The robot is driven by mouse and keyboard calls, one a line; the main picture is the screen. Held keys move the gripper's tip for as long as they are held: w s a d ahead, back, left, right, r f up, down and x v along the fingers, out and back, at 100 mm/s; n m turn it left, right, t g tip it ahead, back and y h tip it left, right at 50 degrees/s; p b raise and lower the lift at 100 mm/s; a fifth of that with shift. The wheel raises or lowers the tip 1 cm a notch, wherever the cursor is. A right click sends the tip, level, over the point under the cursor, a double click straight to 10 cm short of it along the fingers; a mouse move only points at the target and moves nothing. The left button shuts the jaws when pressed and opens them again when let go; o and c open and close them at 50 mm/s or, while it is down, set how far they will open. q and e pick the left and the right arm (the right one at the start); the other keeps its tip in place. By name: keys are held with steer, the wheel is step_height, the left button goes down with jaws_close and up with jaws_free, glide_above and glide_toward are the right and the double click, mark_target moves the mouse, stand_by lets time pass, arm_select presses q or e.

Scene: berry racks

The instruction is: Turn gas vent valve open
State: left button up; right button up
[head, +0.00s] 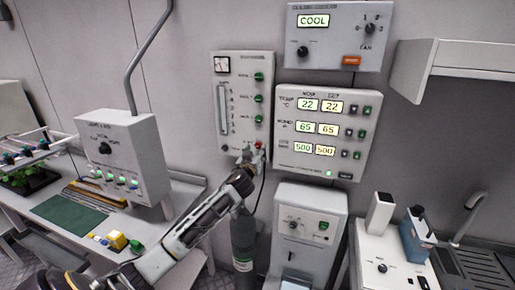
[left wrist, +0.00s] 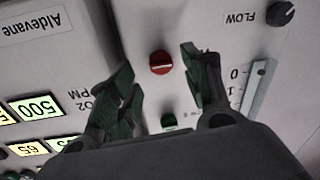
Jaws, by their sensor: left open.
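The gas panel (head: 231,116) on the wall has a gauge, a flow tube and a column of green knobs. A red knob (head: 258,145) sits near its lower right corner; I take it as the vent valve, though no label is readable. My left gripper (head: 251,155) is right at that corner. The open fingers of my left gripper (left wrist: 157,60) are on either side of the knob, with gaps visible. My right gripper is not in view.
A control panel (head: 361,111) with lit readouts is close on the right. A dark FLOW knob (left wrist: 280,14) and a green knob (left wrist: 169,121) are near the red one. A grey gas cylinder (head: 243,243) stands below, beside a white cabinet (head: 309,196).

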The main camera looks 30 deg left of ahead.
mark_target(258, 146)
arm_select(q)
steer(key=shift+p+x, duration=0.35)
steer(key=shift+x, duration=1.45)
steer(key=c, duration=1)
